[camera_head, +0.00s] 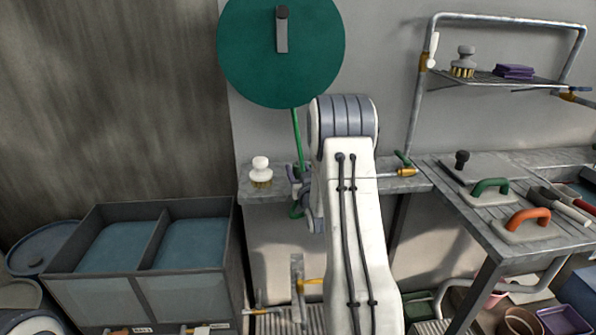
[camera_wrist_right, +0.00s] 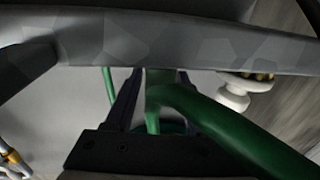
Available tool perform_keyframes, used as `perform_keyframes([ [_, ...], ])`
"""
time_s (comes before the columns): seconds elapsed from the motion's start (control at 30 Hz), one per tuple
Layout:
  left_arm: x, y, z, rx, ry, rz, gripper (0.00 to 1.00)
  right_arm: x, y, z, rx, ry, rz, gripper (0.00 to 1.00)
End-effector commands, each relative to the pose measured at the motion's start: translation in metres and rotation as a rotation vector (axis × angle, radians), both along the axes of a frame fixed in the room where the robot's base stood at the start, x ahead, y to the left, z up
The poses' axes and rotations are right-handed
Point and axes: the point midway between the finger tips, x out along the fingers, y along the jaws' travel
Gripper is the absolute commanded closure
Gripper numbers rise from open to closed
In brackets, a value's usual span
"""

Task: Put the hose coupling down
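My right arm rises through the middle of the head view, and its gripper (camera_head: 300,187) is at the front of the narrow grey bench (camera_head: 345,186), mostly hidden by the arm. In the right wrist view the dark fingers (camera_wrist_right: 155,85) stand on both sides of a green hose end, the hose coupling (camera_wrist_right: 157,82), and appear closed on it. The thick green hose (camera_wrist_right: 235,130) bends from there to the lower right. The grey bench edge (camera_wrist_right: 220,45) crosses just beyond the fingertips; contact with it cannot be told. My left gripper is out of view.
A white brush (camera_head: 261,171) stands on the bench left of the gripper. A green hose reel (camera_head: 270,65) hangs above. A brass-coloured tap (camera_head: 405,172) is at the bench's right. A two-part blue-filled tank (camera_head: 150,243) stands left; a table with handled tools (camera_head: 524,222) stands right.

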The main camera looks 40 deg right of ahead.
Motion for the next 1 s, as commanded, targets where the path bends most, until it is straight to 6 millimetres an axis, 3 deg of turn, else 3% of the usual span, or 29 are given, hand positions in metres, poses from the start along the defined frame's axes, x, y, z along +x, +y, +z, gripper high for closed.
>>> perform_keyframes([
  [0.47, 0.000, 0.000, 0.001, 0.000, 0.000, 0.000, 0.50, -0.007, 0.003, 0.001, 0.000, 0.001, 0.000, 0.30],
  [1.0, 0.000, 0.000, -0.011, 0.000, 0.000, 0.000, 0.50, -0.099, 0.044, 0.001, 0.000, 0.001, -0.001, 0.30],
])
